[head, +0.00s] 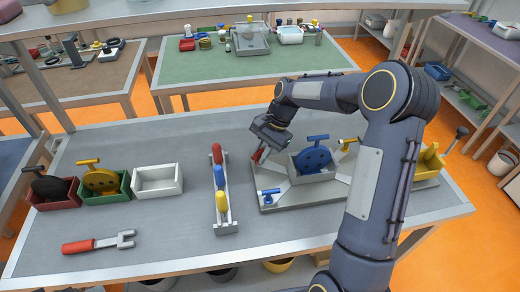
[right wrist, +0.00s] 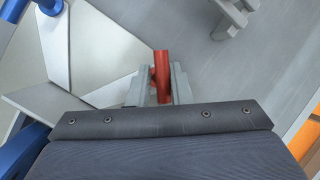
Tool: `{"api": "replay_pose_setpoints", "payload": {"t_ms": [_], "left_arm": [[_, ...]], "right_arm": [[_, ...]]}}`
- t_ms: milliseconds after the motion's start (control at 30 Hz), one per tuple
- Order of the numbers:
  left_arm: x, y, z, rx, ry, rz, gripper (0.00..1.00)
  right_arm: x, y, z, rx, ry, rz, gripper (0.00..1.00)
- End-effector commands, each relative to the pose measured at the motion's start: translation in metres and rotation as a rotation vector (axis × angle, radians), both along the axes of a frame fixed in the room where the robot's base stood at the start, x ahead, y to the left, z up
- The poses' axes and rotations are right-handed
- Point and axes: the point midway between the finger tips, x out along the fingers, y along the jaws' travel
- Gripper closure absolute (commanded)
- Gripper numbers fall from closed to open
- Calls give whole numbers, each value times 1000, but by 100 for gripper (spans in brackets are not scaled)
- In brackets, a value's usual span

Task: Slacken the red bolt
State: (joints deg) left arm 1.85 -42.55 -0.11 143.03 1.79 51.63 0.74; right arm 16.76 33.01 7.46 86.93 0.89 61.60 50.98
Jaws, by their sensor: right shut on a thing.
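The red bolt (head: 258,154) stands at the left back of a grey plate (head: 265,181) on the table. My right gripper (head: 265,146) reaches down over it from the back and is shut on it. In the right wrist view the red bolt (right wrist: 161,68) sits between the fingers (right wrist: 162,88), its red bar sticking out past them. The bolt's lower part is hidden. A blue bolt (head: 268,194) and a yellow bolt (head: 349,142) also stand on the plate, around a grey box (head: 318,176) holding a blue disc (head: 314,160) with a handle. My left gripper is out of view.
A rack (head: 226,212) with red, blue and yellow handles stands left of the plate. A red-handled wrench (head: 88,245) lies front left. Red (head: 50,203), green (head: 108,197) and white (head: 157,188) bins stand at left; the white one looks empty. A yellow bin (head: 430,164) is at right.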

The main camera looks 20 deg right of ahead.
Motion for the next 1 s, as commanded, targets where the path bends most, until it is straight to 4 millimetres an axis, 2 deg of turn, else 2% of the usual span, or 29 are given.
{"api": "replay_pose_setpoints", "payload": {"t_ms": [400, 1000], "left_arm": [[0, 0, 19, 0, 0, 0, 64], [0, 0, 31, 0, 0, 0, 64]], "right_arm": [[3, 0, 2, -1, -3, 399, 100], [4, 0, 1, -1, -5, 969, 100]]}}
